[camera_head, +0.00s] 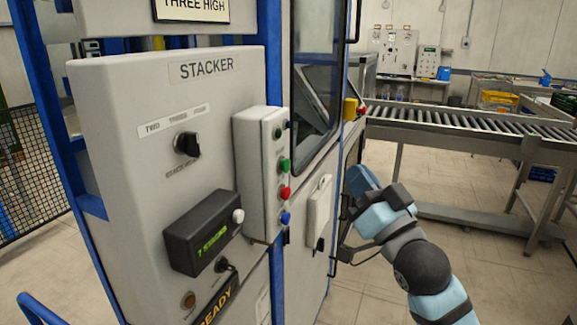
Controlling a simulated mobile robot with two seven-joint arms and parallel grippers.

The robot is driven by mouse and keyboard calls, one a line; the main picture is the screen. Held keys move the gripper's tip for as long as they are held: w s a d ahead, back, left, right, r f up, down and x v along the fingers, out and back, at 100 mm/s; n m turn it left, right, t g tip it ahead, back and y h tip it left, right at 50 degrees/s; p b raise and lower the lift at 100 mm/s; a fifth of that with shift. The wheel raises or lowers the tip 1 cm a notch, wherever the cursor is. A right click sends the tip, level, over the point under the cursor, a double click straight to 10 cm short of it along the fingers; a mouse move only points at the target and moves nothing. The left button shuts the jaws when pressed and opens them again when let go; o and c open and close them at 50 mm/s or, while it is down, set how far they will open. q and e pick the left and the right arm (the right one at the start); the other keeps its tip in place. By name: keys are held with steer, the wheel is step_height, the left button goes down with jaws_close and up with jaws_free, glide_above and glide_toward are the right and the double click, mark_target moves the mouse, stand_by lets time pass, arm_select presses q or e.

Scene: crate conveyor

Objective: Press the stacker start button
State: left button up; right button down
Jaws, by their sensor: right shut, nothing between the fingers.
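The stacker's grey control cabinet (110,130), labelled STACKER, fills the left of the head view. A narrow button box (254,170) is on its right side. That box carries a dark button at the top, a green button (284,165), a red button (285,193) and a blue button (286,217). I cannot read which one is marked start. My right gripper (345,212) is shut and empty, to the right of the button box and apart from the buttons. It is beside the machine's side panel, partly hidden by its own wrist. My left gripper is out of view.
A black selector knob (187,144) and a dark display box (203,232) with green text are on the cabinet front. A white box (318,210) and a yellow-and-red switch (352,109) are on the machine's side. A roller conveyor (470,125) runs behind. Open floor lies below it.

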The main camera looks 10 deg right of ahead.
mark_target(287, 165)
steer(key=w+a, duration=0.4)
steer(key=a, duration=0.3)
steer(key=shift+w, duration=0.4)
stand_by(0.8)
steer(key=shift+w+a, duration=0.1)
steer(key=shift+a, duration=0.05)
stand_by(0.9)
steer(key=shift+w+a, duration=0.15)
steer(key=shift+a, duration=0.15)
